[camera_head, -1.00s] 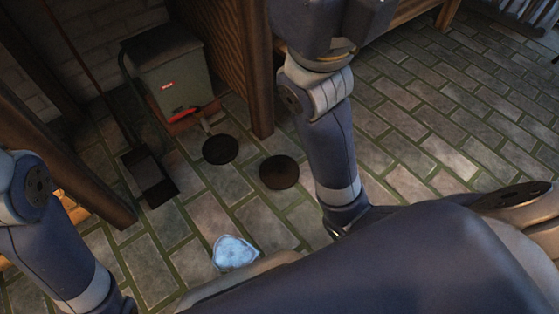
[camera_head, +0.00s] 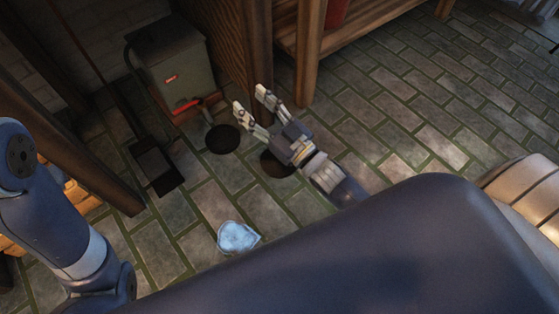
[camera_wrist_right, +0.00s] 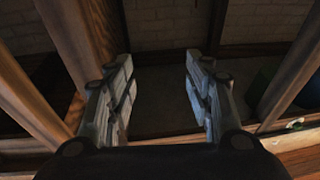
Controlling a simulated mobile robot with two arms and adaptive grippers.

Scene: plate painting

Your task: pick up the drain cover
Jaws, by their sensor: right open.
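Two dark round discs lie on the stone floor: one (camera_head: 223,139) near the grey-green box, the other (camera_head: 272,166) closer and partly covered by my right gripper. I cannot tell which is the drain cover and which may be an opening. My right gripper (camera_head: 250,98) is open and empty, its fingers pointing up and left, toward the box and wooden post. Its spread fingers show in the right wrist view (camera_wrist_right: 158,85) with nothing between them; no disc shows there. My left arm is at the left edge; its gripper is out of view.
A grey-green box (camera_head: 175,65) with a red bar (camera_head: 186,105) stands beside a wooden post (camera_head: 259,60). A black dustpan-like tool (camera_head: 155,168) lies to the left. A pale bluish object (camera_head: 237,237) is on the floor nearby. Floor at right is clear.

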